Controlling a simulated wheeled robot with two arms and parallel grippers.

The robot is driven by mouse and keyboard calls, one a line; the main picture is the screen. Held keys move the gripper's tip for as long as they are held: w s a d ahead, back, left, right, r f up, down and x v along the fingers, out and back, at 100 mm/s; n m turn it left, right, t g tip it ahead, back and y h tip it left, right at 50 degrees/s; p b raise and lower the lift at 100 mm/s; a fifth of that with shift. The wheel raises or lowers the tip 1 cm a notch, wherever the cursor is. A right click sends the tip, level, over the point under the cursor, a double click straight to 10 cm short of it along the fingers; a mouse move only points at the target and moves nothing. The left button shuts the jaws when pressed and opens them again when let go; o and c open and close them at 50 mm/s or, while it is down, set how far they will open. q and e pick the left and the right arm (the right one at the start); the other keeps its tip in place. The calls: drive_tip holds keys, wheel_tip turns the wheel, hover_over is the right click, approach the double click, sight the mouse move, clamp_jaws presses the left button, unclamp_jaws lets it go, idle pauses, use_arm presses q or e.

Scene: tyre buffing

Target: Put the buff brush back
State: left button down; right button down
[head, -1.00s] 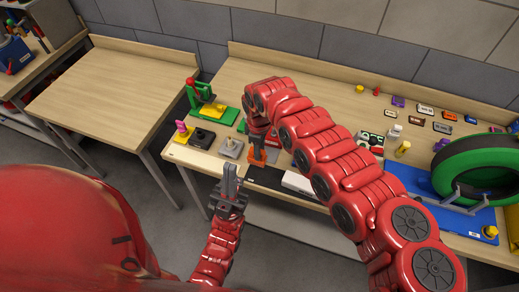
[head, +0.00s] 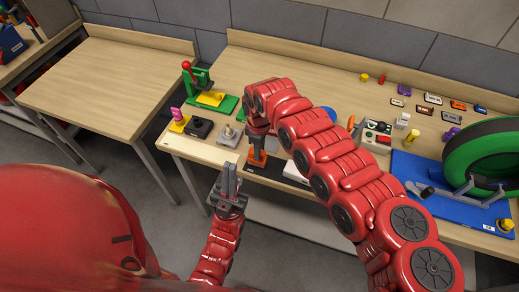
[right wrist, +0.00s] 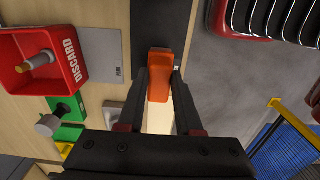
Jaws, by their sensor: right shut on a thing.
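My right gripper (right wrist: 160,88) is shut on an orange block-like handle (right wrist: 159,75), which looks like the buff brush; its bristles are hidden. In the head view the orange piece (head: 257,152) sits below my right wrist at the workbench's front edge, by a black mat (head: 266,171). In the right wrist view the handle overlaps the black mat (right wrist: 158,25); whether it touches the mat cannot be told. My left gripper (head: 229,182) is empty, in front of the bench, fingers pointing up and close together; any gap is unclear.
A red DISCARD bin (right wrist: 72,92) and grey pad (right wrist: 102,50) lie beside the mat. A green stand (head: 210,100), black box (head: 198,128) and grey knobbed block (head: 229,136) are to the left. A tyre (head: 480,155) stands over a blue base (head: 440,205) at right. The left table (head: 105,90) is bare.

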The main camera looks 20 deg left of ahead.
drive_tip(key=shift+f, duration=0.15)
drive_tip(key=shift+f+b, duration=0.35)
drive_tip(key=shift+b, duration=0.15)
drive_tip(key=shift+f, duration=0.15)
drive_tip(key=c, duration=0.9)
unclamp_jaws()
drive_tip(key=shift+o, duration=0.2)
drive_tip(key=o, duration=0.5)
drive_tip(key=shift+c, duration=0.2)
drive_tip(key=shift+c, duration=1.3)
